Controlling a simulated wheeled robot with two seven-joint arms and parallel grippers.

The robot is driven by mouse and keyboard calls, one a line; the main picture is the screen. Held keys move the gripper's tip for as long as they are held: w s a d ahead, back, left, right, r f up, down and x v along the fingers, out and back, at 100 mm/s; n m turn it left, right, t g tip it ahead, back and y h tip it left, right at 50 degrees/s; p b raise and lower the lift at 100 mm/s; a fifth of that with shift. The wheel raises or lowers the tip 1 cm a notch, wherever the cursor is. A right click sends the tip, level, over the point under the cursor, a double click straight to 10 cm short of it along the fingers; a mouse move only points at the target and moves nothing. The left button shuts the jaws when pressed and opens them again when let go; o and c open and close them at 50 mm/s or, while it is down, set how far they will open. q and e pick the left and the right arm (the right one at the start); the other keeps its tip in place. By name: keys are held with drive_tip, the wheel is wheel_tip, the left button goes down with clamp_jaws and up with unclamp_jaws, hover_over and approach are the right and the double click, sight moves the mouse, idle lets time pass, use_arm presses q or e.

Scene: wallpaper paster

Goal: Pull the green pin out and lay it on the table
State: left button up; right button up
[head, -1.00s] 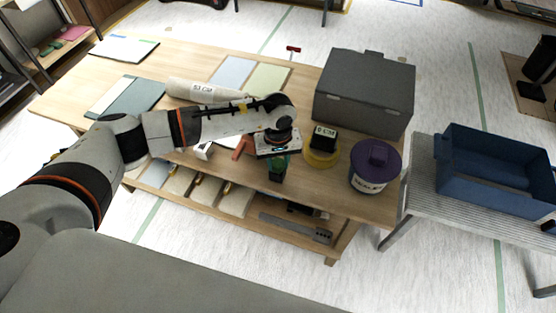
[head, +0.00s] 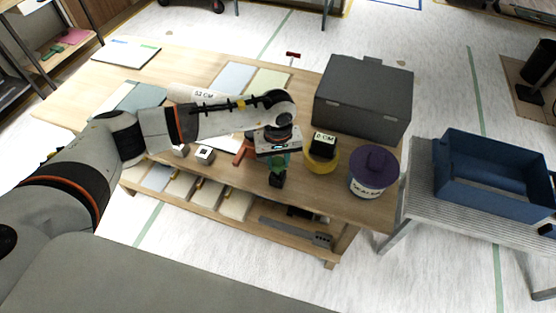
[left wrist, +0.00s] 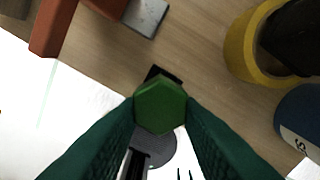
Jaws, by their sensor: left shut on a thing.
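The green pin (left wrist: 160,106) shows in the left wrist view as a six-sided head between my two dark green fingers. My left gripper (left wrist: 160,112) is shut on it. In the head view this gripper (head: 278,164) is over the front edge of the wooden table (head: 325,193), and the pin is hard to tell from the fingers. A black piece (left wrist: 162,73) shows just behind the pin head in the left wrist view. The pin's shaft is hidden, so I cannot tell how far it sits in anything. My right gripper is not in view.
A yellow ring (head: 321,163) with a black block and a purple-lidded tub (head: 374,171) stand right of the gripper. A grey box (head: 363,95) is behind them. A red piece (head: 243,152) and a small white cube (head: 205,155) lie to the left.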

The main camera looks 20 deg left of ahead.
sight(278, 163)
use_arm(q)
drive_tip(key=shift+r+p, duration=0.45)
drive_tip(key=shift+r, duration=0.6)
drive_tip(key=shift+r+p, duration=0.7)
drive_tip(key=shift+r, duration=1.3)
